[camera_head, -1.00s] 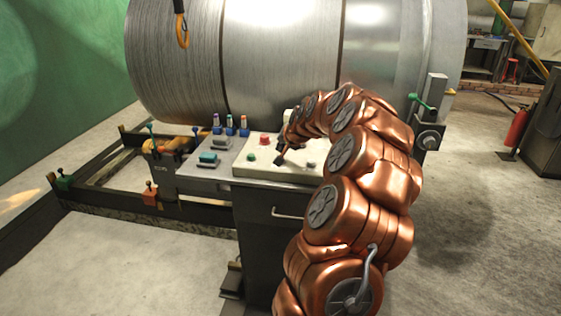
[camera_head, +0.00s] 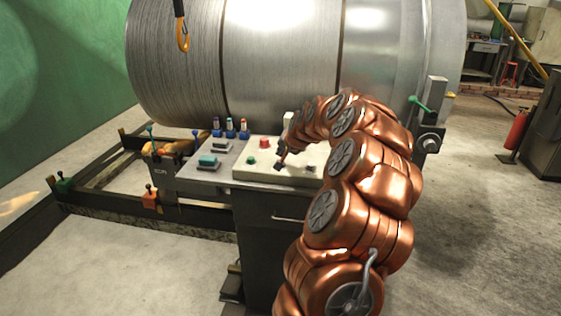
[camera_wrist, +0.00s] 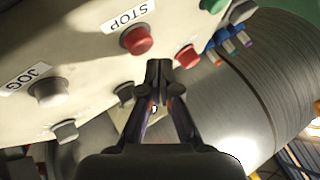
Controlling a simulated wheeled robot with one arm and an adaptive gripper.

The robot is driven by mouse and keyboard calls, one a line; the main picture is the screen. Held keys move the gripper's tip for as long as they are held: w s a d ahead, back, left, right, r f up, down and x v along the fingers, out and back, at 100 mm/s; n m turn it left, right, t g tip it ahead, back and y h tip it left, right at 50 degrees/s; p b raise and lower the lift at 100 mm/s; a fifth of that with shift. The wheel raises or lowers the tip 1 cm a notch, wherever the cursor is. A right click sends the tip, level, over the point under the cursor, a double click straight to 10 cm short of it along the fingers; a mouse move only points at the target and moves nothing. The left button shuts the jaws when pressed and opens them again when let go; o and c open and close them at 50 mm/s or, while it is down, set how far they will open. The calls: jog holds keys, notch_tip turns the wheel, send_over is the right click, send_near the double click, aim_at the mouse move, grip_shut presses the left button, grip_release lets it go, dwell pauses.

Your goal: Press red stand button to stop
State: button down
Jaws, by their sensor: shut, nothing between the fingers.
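A red button (camera_wrist: 137,40) stands beside a white STOP label (camera_wrist: 130,15) on the pale control panel (camera_wrist: 85,45) in the wrist view. My gripper (camera_wrist: 160,68) is shut and empty; its tips appear just below and right of this button, with no clear contact. A second red button (camera_wrist: 187,57) lies to the right of the tips. In the head view my gripper (camera_head: 279,165) is low over the panel (camera_head: 245,174), right of a green button (camera_head: 251,160). A red button (camera_head: 265,142) shows behind; the STOP one is not clearly seen there.
A grey button (camera_wrist: 47,90) by a JOG label (camera_wrist: 29,79) and smaller knobs share the panel. A grey side console (camera_head: 195,177) with coloured controls adjoins it at left. A large metal drum (camera_head: 280,75) stands close behind. A hook (camera_head: 182,40) hangs at upper left.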

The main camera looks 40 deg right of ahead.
jog(key=shift+f, duration=0.15)
dwell(0.4)
jog(key=shift+f+b, duration=0.3)
jog(key=shift+b, duration=0.15)
jog(key=shift+f+b, duration=0.35)
jog(key=shift+f, duration=0.15)
dwell(0.8)
jog(key=shift+r, duration=0.1)
jog(key=shift+a+r, duration=0.1)
jog(key=shift+r, duration=0.75)
jog(key=shift+r+p, duration=0.55)
jog(key=shift+r, duration=1.95)
